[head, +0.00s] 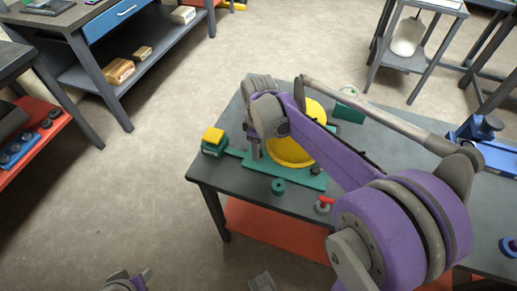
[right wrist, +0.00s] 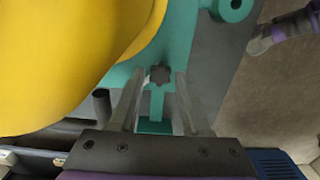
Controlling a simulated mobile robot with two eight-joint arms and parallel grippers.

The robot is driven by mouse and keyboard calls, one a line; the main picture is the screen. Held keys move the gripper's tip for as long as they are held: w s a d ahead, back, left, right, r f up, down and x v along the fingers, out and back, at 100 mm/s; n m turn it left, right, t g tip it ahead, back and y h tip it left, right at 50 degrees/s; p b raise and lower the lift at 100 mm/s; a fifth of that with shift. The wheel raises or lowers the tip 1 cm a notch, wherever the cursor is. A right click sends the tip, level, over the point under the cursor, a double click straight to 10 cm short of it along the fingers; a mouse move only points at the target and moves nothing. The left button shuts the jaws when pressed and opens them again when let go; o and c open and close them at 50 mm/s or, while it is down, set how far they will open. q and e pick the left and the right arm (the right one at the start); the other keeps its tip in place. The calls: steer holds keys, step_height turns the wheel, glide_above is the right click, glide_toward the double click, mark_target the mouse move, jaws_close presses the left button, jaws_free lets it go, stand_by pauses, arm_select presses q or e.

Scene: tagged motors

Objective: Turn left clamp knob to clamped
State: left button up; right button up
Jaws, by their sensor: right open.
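The green fixture (head: 300,178) lies on the dark table and holds a large yellow round part (head: 290,150). In the right wrist view, a dark lobed clamp knob (right wrist: 160,75) sits on the green fixture (right wrist: 180,40), beside the yellow part (right wrist: 70,60). My right gripper (right wrist: 159,82) is open, one finger on each side of this knob; I cannot tell whether they touch it. In the head view my right gripper (head: 253,148) is over the fixture's left end and hides this knob. Another dark knob (head: 315,170) shows farther right. My left gripper (head: 132,279) is partly visible at the bottom edge, away from the table.
A yellow-topped green block (head: 213,141) stands at the table's left corner. A green ring (head: 278,186) and a red-handled part (head: 324,204) lie near the front edge. A blue device (head: 484,140) stands at right. Open floor (head: 110,190) lies left of the table.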

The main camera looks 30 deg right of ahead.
steer(key=shift+f, duration=0.25)
steer(key=shift+c, duration=0.2)
jaws_close()
